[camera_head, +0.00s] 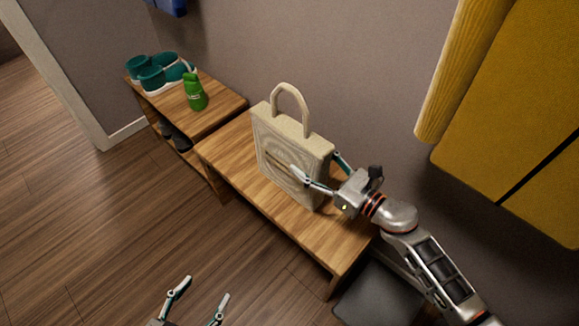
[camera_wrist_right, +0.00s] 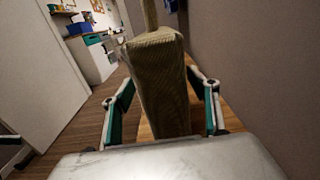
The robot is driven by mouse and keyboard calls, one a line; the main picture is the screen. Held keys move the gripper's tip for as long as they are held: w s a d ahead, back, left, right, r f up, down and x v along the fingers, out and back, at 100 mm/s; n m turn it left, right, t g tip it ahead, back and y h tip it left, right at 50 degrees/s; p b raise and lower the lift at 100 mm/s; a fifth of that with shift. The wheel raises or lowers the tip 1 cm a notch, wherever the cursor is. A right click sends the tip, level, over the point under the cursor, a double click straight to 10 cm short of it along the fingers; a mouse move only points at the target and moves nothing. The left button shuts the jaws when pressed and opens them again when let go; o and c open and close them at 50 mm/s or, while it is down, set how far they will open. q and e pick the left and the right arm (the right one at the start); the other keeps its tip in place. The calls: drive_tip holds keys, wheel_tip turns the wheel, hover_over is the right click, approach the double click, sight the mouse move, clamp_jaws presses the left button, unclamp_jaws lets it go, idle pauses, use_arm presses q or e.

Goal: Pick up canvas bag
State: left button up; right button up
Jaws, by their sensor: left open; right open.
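The beige canvas bag (camera_head: 288,150) stands upright on a wooden bench (camera_head: 228,150) against the wall, its looped handle (camera_head: 290,98) sticking up. My right gripper (camera_head: 318,170) is open at the bag's right end, with one finger along its front face and the other toward the wall side. In the right wrist view the narrow side of the bag (camera_wrist_right: 158,85) stands between the two open fingers, with a gap visible on each side. My left gripper (camera_head: 199,292) is open and empty, low over the floor at the bottom of the head view.
A second wooden bench (camera_head: 222,98) to the left holds teal boots (camera_head: 152,77) and a green bottle-like item (camera_head: 194,93). A yellow garment (camera_head: 520,110) hangs at the right. A dark grey item (camera_head: 375,295) lies below the right arm. The floor at left is clear.

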sight(297, 149)
drive_tip(key=shift+x, duration=2.75)
drive_tip(key=shift+w+d+r, duration=0.1)
drive_tip(key=shift+w+d, duration=0.05)
drive_tip(key=shift+w, duration=0.05)
clamp_jaws()
